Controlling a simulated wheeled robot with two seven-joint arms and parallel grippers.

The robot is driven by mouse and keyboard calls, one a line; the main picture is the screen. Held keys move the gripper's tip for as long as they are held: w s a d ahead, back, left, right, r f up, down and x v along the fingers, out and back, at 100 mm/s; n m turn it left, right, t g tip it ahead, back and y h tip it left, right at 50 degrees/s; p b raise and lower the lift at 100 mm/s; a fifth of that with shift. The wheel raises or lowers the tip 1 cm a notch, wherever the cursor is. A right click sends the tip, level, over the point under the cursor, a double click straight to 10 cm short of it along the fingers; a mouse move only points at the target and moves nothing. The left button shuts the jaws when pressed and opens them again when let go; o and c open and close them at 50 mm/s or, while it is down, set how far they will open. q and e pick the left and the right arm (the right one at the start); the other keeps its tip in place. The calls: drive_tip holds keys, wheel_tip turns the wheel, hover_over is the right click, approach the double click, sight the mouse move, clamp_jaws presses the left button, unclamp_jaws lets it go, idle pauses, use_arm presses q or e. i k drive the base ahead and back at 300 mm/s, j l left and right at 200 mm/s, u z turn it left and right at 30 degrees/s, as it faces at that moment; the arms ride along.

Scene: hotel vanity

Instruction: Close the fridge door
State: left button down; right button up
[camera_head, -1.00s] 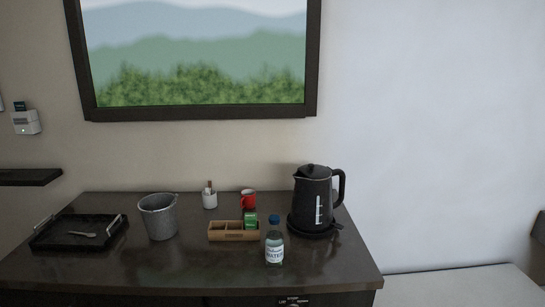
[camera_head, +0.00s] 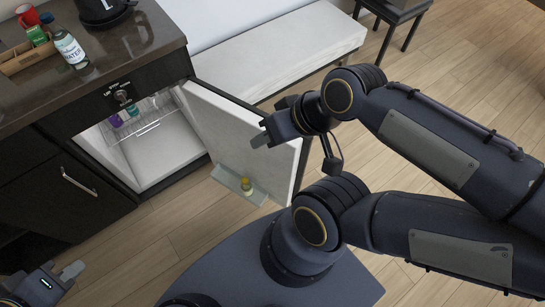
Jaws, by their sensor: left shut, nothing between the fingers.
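The mini fridge (camera_head: 156,150) is built into the dark cabinet, and its door (camera_head: 225,125) stands wide open, swung out to the right. My left gripper (camera_head: 72,270) is shut and empty at the lower left, well away from the door.
A water bottle (camera_head: 68,47) stands on the counter (camera_head: 140,48) above. A white bench (camera_head: 285,50) is behind the door. Wood floor lies around.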

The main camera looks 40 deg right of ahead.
sight(227, 124)
drive_tip(key=k+l+u, duration=0.2)
drive_tip(key=l, duration=0.25)
drive_tip(key=k+l+u, duration=0.2)
drive_tip(key=l, duration=0.25)
drive_tip(key=k+l+u, duration=0.15)
drive_tip(key=l, duration=0.25)
drive_tip(key=k+l+u, duration=0.2)
drive_tip(key=k+l, duration=0.15)
drive_tip(key=l+u, duration=0.3)
drive_tip(key=l, duration=0.5)
drive_tip(key=l+u, duration=0.3)
drive_tip(key=l, duration=0.5)
drive_tip(key=i+l, duration=0.15)
drive_tip(key=l, duration=0.2)
drive_tip(key=i+l+u, duration=0.1)
drive_tip(key=l, duration=0.2)
drive_tip(key=l+u, duration=0.1)
drive_tip(key=k+l+u, duration=0.1)
drive_tip(key=l, duration=0.2)
drive_tip(key=i+j, duration=0.1)
drive_tip(key=j, duration=0.3)
drive_tip(key=u, duration=0.05)
